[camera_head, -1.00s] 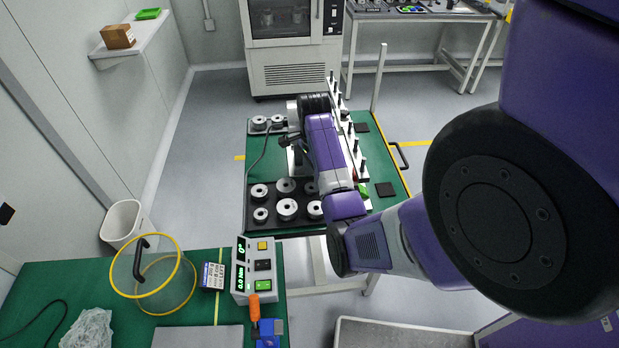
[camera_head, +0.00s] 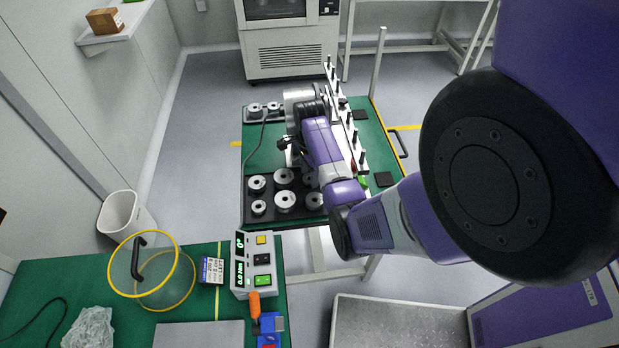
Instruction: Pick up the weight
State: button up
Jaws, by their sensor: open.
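Several round silver weights (camera_head: 285,201) with dark centre holes sit in rows in a black tray (camera_head: 271,197) on the green table. One weight (camera_head: 257,184) is at the back left of the tray. My arm covers the tray's right side, so weights there are partly hidden. My gripper (camera_head: 283,145) is over the green table, behind the tray and apart from the weights I can see. It is open. Its fingertips are small and partly hidden by the arm, and I see nothing held in it.
A rack with upright black-topped pegs (camera_head: 351,125) runs along the right of my arm. A nearer green table holds a yellow-rimmed clear container (camera_head: 151,290) and a control box (camera_head: 254,264).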

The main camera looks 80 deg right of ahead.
jog(key=shift+f, duration=0.35)
grip_shut()
jog(key=shift+r, duration=0.15)
